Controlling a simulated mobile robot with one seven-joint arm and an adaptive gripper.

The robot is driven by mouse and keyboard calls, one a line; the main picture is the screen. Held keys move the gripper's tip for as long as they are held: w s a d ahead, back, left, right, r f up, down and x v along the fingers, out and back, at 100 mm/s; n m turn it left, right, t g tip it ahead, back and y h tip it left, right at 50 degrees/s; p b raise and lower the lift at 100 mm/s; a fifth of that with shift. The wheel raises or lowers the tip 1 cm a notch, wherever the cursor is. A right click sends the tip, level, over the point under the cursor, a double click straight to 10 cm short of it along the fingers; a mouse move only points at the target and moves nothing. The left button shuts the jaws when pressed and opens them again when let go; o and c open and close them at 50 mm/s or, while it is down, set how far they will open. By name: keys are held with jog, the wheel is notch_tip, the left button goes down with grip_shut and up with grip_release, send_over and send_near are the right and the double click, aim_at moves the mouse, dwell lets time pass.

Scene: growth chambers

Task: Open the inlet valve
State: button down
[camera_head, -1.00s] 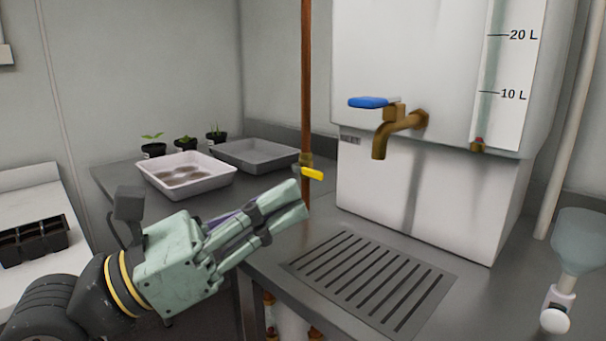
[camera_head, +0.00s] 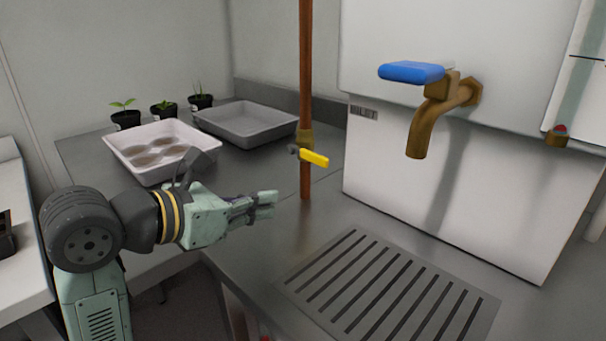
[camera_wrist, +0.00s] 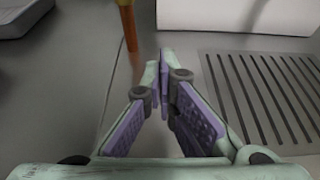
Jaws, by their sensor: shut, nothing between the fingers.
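The inlet valve is a brass body on a vertical copper pipe (camera_head: 305,65), with a yellow lever handle (camera_head: 314,158) pointing right and slightly toward me. The label "INLET" (camera_head: 363,112) is on the white tank beside it. My gripper (camera_head: 273,203) is shut and empty, to the left of and below the yellow handle, apart from it. In the wrist view the fingers (camera_wrist: 162,60) meet at their tips, and the pipe's lower end (camera_wrist: 127,25) shows ahead and slightly left. The yellow handle is not visible there.
The white tank (camera_head: 470,190) carries a brass tap (camera_head: 430,125) with a blue handle (camera_head: 411,72). A slotted drain (camera_head: 385,290) lies in the counter in front. A white tray (camera_head: 165,150), a grey tray (camera_head: 245,122) and potted seedlings (camera_head: 163,109) stand at the back left.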

aim_at(306, 155)
jog(key=p+x, duration=0.1)
jog(key=x, duration=0.8)
jog(key=shift+d+r+p, duration=0.1)
jog(key=shift+p, duration=0.3)
jog(key=r+p, duration=0.1)
jog(key=r, duration=0.1)
jog(key=shift+w+d+r+p, duration=0.25)
jog(key=shift+w+r+p, duration=0.1)
jog(key=shift+r+p, duration=0.05)
jog(key=shift+r, duration=0.4)
jog(key=shift+w+p, duration=0.1)
jog(key=shift+p, duration=0.2)
jog(key=shift+s+r, duration=0.2)
jog(key=shift+n, duration=0.4)
